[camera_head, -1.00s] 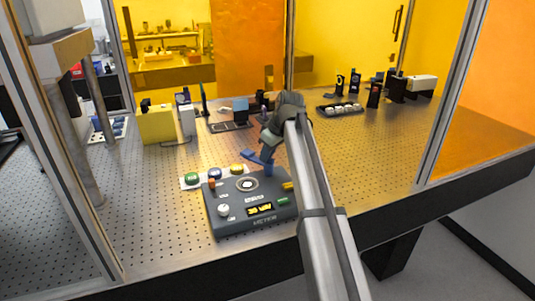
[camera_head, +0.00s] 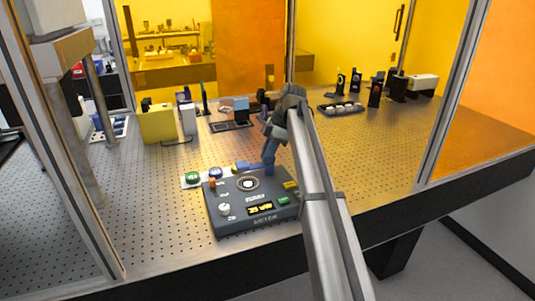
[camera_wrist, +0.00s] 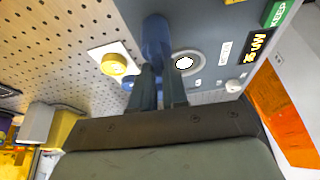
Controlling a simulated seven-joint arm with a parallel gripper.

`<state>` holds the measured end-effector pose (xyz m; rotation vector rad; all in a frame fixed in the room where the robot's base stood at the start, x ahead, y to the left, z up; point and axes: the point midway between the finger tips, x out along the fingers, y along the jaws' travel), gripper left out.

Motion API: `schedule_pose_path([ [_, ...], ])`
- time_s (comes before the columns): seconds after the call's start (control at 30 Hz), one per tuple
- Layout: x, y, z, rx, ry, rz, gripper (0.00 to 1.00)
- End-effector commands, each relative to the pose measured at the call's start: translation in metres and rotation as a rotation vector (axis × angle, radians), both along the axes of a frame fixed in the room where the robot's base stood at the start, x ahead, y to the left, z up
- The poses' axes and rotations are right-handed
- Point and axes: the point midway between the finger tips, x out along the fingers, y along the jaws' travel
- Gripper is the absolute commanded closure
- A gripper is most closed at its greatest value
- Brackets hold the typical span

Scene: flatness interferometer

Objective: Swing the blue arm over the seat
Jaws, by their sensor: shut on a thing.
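The meter box (camera_head: 232,225) is a dark grey unit on the perforated bench. Its seat (camera_head: 247,183) is a pale round spot in a dark ring on the top, and shows in the wrist view (camera_wrist: 187,63). The blue arm (camera_head: 246,167) extends left from a blue post (camera_head: 269,168) at the box's back right corner. Its free end lies behind the seat, not over it, near the yellow button. In the wrist view the blue post (camera_wrist: 156,38) stands just beyond my fingertips. My gripper (camera_wrist: 160,75) is shut on the blue arm; the contact is partly hidden.
A yellow button (camera_wrist: 114,65) shows in the wrist view. A yellow block (camera_head: 157,124) and optics stand farther back. Metal frame posts flank the bench.

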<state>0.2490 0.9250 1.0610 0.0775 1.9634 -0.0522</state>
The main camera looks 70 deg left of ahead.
Motion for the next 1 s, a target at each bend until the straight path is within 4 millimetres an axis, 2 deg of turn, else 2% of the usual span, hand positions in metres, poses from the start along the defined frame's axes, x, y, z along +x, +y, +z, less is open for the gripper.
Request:
schedule_pose_path([
  [0.2, 0.0008, 0.0004, 0.0005, 0.001, -0.001, 0.150, 1.00],
  [0.43, 0.0008, -0.0006, 0.0003, 0.001, -0.002, 0.250, 1.00],
  [1.0, 0.0010, -0.0016, 0.0000, 0.000, -0.003, 0.295, 1.00],
])
